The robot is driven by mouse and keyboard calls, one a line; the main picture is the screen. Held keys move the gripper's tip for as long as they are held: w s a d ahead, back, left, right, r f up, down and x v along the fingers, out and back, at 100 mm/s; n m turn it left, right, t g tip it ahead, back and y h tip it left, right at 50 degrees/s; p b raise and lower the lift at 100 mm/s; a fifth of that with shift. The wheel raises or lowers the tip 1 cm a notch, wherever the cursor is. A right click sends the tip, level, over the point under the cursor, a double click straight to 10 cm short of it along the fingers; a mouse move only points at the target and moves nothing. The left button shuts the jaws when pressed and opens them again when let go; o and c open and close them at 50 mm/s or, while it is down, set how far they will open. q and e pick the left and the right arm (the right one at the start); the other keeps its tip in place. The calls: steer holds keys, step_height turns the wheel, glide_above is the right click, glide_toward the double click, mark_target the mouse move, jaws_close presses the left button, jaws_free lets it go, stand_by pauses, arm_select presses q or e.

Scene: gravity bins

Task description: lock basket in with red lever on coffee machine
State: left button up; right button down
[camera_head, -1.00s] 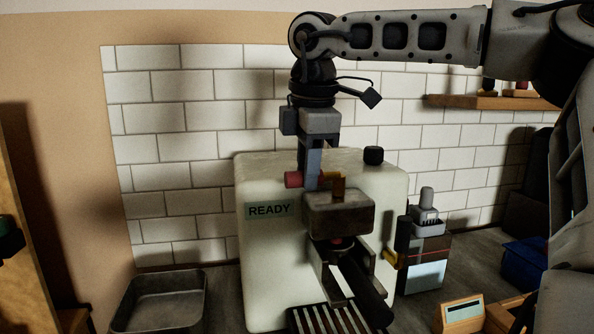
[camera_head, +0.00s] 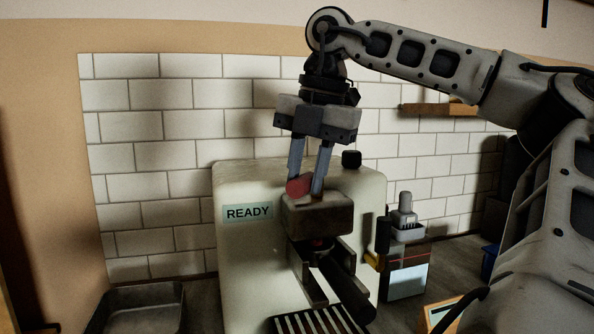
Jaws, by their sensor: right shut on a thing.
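The cream coffee machine (camera_head: 242,262) stands against the tiled wall, with a "READY" label on its front. The red lever end (camera_head: 299,186) is on top of the group head block (camera_head: 318,215). My right gripper (camera_head: 306,190) points down over the block, its two fingers on either side of the red end, shut on it. The fingers partly cover the lever. The basket's dark handle (camera_head: 346,288) sticks out toward the front right below the block; the basket itself is mostly hidden under the head. My left gripper is not in view.
A drip grille (camera_head: 318,321) lies below the head. A metal tray (camera_head: 139,309) sits at the left. A grinder-like device (camera_head: 406,262) stands close to the machine's right side. A wooden shelf (camera_head: 440,109) is on the wall behind my right arm.

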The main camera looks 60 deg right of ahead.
steer(key=shift+s+d+n, duration=0.1)
steer(key=shift+s+n, duration=0.2)
steer(key=shift+n, duration=0.3)
steer(key=shift+s+d+n, duration=0.1)
steer(key=shift+s+n, duration=0.1)
steer(key=shift+n, duration=0.3)
steer(key=c, duration=1.2)
jaws_free()
steer(key=shift+s, duration=0.1)
steer(key=shift+o, duration=0.2)
